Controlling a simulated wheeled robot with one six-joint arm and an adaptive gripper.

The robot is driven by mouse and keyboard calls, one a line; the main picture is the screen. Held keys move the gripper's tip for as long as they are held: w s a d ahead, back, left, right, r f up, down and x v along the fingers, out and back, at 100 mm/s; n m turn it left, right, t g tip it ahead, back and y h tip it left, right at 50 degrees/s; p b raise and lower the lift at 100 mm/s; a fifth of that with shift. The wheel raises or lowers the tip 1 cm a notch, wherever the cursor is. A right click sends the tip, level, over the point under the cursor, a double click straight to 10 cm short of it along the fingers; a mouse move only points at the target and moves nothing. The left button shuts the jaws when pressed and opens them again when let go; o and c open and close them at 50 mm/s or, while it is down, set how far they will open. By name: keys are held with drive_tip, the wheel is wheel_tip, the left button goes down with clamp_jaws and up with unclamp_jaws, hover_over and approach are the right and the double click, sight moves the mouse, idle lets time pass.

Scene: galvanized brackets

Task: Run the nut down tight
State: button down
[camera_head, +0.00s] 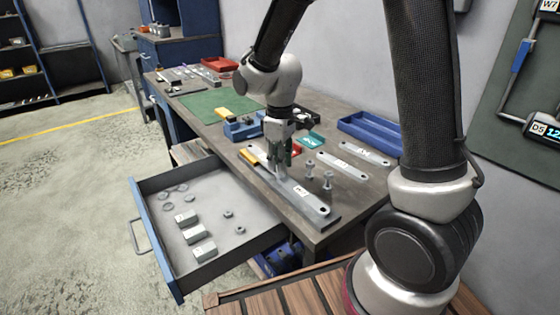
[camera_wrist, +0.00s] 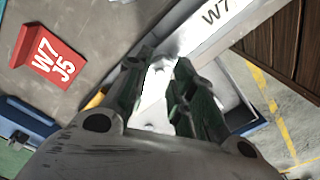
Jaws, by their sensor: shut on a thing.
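A long grey galvanized bracket (camera_head: 312,204) with a hole at its near end lies along the front edge of the bench. Part of it, marked W7, shows in the wrist view (camera_wrist: 190,38). My gripper (camera_head: 281,170) points down over the bracket's far half. In the wrist view its dark green fingers (camera_wrist: 163,62) are shut on a small bright metal part, apparently the nut. The fingers and glare hide most of it, so its seating and any thread below cannot be made out. Two bolts (camera_head: 327,180) stand upright just right of the bracket.
An open drawer (camera_head: 165,262) juts out on the left, holding small boxes (camera_head: 195,235) and loose nuts and washers. Flat bracket plates (camera_head: 341,166) lie right of the bolts. A blue tray (camera_head: 375,140) and a blue vise (camera_head: 240,130) stand behind. A red W7 J5 sign (camera_wrist: 45,55) lies nearby.

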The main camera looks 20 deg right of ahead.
drive_tip(key=m, duration=0.5)
drive_tip(key=shift+m, duration=0.4)
drive_tip(key=m, duration=1.2)
drive_tip(key=shift+m, duration=0.4)
drive_tip(key=m, duration=0.5)
drive_tip(key=c, duration=1.5)
unclamp_jaws()
drive_tip(key=shift+a, duration=0.1)
drive_tip(key=shift+o, duration=0.2)
drive_tip(key=shift+f, duration=0.1)
